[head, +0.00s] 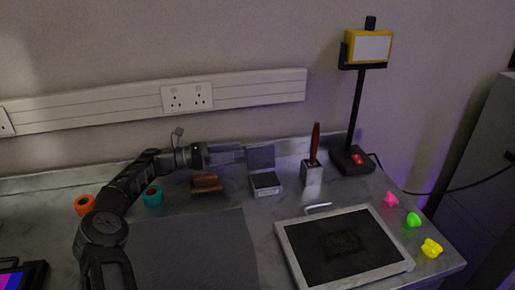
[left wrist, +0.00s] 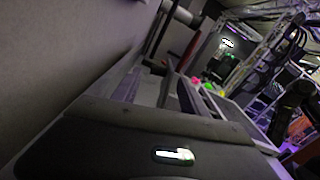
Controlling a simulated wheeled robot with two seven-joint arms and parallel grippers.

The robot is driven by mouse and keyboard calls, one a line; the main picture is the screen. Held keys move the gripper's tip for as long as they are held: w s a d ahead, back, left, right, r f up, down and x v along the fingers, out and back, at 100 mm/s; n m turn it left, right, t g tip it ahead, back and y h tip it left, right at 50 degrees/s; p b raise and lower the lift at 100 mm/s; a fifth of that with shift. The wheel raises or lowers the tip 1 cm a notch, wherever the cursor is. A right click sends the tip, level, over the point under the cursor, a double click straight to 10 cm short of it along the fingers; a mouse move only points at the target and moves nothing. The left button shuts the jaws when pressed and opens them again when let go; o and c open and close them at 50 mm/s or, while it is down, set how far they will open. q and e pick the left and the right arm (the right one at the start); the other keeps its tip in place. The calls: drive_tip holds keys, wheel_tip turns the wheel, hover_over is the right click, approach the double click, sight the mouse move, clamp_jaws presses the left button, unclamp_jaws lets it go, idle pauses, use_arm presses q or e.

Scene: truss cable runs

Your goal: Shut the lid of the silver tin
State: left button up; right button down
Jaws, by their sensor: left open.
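The silver tin (head: 266,190) stands on the worktop near the wall, left of the metal block with the red-handled tool. Its lid (head: 261,156) stands up at the back edge, so the tin is open and its dark inside shows. My left gripper (head: 240,155) reaches in from the left, its fingers pointing right, close to the left side of the raised lid. It is open and holds nothing that I can see. I cannot tell whether a finger touches the lid. The left wrist view is tilted and dark, and I cannot make out the tin there with certainty. My right gripper is not in view.
A brown wooden piece (head: 206,183) lies below my left gripper. Teal (head: 153,196) and orange (head: 84,205) rolls are further left. The red-handled tool (head: 315,145), lamp (head: 352,160) and framed black panel (head: 300,252) are right of the tin. A grey mat (head: 195,250) lies in front.

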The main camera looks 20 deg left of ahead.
sight(257, 147)
use_arm(q)
drive_tip(key=shift+w, duration=0.1)
drive_tip(key=p+x, duration=0.1)
drive_tip(key=x, duration=0.5)
drive_tip(key=shift+w+d, duration=0.2)
drive_tip(key=shift+d, duration=0.15)
drive_tip(key=shift+w+d, duration=0.3)
drive_tip(key=shift+d, duration=0.05)
clamp_jaws()
idle(0.5)
